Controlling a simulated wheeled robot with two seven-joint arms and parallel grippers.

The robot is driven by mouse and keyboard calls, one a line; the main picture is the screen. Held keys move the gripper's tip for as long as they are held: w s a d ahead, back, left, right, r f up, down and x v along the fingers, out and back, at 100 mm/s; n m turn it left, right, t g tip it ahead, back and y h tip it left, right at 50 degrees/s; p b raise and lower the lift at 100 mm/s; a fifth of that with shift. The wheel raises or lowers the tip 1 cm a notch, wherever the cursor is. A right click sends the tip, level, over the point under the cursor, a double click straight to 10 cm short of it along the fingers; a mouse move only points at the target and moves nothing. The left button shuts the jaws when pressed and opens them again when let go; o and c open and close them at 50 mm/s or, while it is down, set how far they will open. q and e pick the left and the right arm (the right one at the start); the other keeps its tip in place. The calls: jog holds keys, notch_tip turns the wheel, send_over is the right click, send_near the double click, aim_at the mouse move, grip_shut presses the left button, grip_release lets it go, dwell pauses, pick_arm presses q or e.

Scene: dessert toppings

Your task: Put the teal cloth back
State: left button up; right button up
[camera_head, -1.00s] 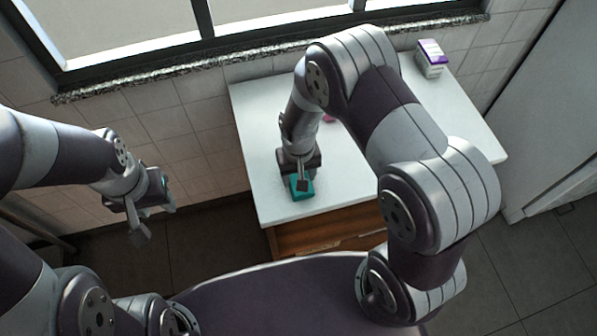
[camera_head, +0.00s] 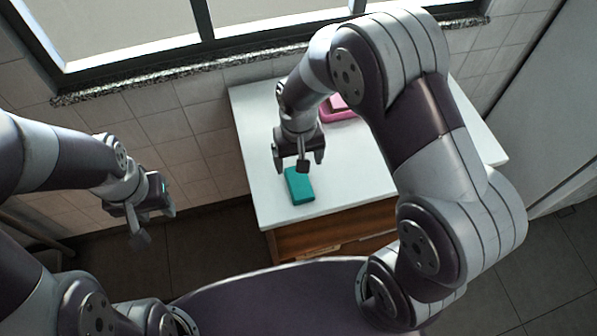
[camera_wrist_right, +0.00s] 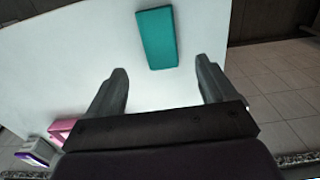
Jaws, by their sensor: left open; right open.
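The teal cloth (camera_head: 300,187) is a folded block lying flat on the white counter, near its front left edge. It also shows in the right wrist view (camera_wrist_right: 157,38), beyond the fingertips and between their lines. My right gripper (camera_head: 299,160) is open and empty above the counter, just behind the cloth and apart from it. In the right wrist view its two fingers (camera_wrist_right: 160,78) are spread with nothing between them. My left gripper (camera_head: 154,222) is open and empty, off the counter to the left, over the floor.
The white counter (camera_head: 262,135) has a wooden drawer front (camera_head: 318,232) below. A pink object (camera_head: 338,110) stands further back, partly hidden by my right arm. A white and purple box (camera_wrist_right: 38,150) shows in the right wrist view. The counter around the cloth is clear.

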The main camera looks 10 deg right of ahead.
jog(key=s+d+r+t, duration=0.1)
jog(key=s+d+r, duration=0.6)
jog(key=s, duration=0.2)
jog(key=shift+d+r, duration=0.2)
jog(key=shift+r, duration=0.05)
